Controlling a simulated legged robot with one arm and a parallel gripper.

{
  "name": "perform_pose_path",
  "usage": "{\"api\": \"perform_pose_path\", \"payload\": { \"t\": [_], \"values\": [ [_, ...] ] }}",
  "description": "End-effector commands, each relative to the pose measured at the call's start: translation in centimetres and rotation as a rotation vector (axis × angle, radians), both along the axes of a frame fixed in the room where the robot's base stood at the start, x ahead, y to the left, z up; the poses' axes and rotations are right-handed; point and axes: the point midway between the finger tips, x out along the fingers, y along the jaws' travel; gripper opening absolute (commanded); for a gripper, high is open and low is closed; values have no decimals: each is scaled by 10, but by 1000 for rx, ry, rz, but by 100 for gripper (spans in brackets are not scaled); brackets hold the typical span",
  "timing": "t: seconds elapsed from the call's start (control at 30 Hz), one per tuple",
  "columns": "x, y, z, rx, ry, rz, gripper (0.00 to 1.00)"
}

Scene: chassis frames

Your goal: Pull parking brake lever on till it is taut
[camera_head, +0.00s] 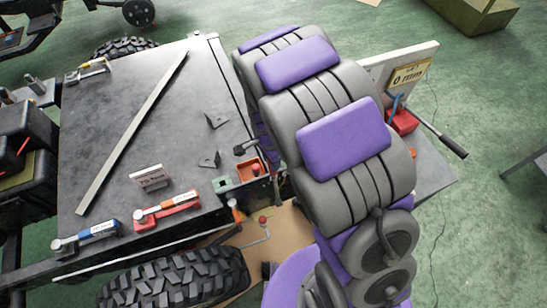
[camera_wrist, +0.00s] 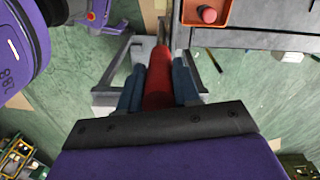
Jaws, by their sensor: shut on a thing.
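In the wrist view, my gripper (camera_wrist: 158,76) has its two blue fingers closed on either side of a red grip (camera_wrist: 157,92). This looks like the handle of the parking brake lever. It runs away from the gripper toward a grey metal part at the top. In the head view, my purple and grey arm hides the gripper and the held grip. The lever's base and the tautness of any cable cannot be made out.
A dark chassis deck (camera_head: 160,110) carries a long metal bar (camera_head: 135,130) and small tools. An orange tray (camera_wrist: 226,14) holding a red piece is close to the gripper. A black-handled lever (camera_head: 452,146) juts out right of my arm, below a "0 mm" sign (camera_head: 410,75).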

Motion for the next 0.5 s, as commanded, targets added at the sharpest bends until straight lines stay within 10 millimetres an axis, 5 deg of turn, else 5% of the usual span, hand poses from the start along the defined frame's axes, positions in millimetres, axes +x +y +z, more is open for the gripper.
{"api": "perform_pose_path", "payload": {
  "t": [0.07, 0.1, 0.33, 0.5],
  "values": [
    [3, 0, 1, 1, -8, 1, 0],
    [3, 0, 1, 1, -7, 1, 36],
    [1, 0, 1, 1, -4, 1, 57],
    [0, -1, 1, 0, -4, 1, 57]
  ]
}}
